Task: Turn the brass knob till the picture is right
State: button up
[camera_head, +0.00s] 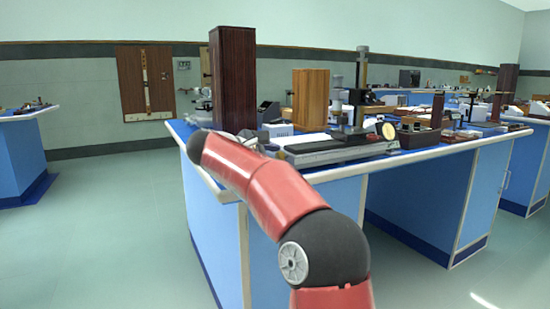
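A small round brass-coloured disc (388,131) shows on the apparatus at the front of the blue bench; I cannot tell whether it is the brass knob. No lit picture can be made out from here. My red and black arm reaches up and left across the front of the bench, its far joint at the bench's left edge. My gripper cannot be made out; the arm's end is hidden behind that joint.
The blue bench (408,158) carries a tall dark wooden box (233,80), a lighter wooden box (310,98) and a long grey instrument base (335,153). Another bench (22,155) stands at far left. The floor (120,235) on the left is clear.

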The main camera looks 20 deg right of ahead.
jog(key=c, duration=0.8)
jog(key=shift+r+p, duration=0.1)
jog(key=shift+p, duration=0.2)
jog(key=n+p, duration=0.1)
jog(key=p, duration=0.1)
jog(key=n+g+p, duration=0.1)
jog(key=p, duration=0.1)
jog(key=shift+w+r+n+g, duration=0.1)
jog(key=shift+r+n+g, duration=0.15)
jog(key=shift+n+g, duration=0.05)
jog(key=n+g+p, duration=0.1)
jog(key=n+p, duration=0.1)
jog(key=p, duration=0.1)
jog(key=shift+w+g+p, duration=0.15)
jog(key=shift+g+p, duration=0.15)
jog(key=shift+p, duration=0.1)
jog(key=n, duration=0.1)
jog(key=n+g+p, duration=0.2)
jog(key=shift+w+a+f, duration=0.1)
jog(key=shift+w+f, duration=0.05)
jog(key=shift+f, duration=0.1)
jog(key=n+g, duration=0.2)
jog(key=n, duration=0.2)
jog(key=shift+f+g+p, duration=0.15)
jog(key=shift+g+p, duration=0.15)
jog(key=shift+w, duration=0.1)
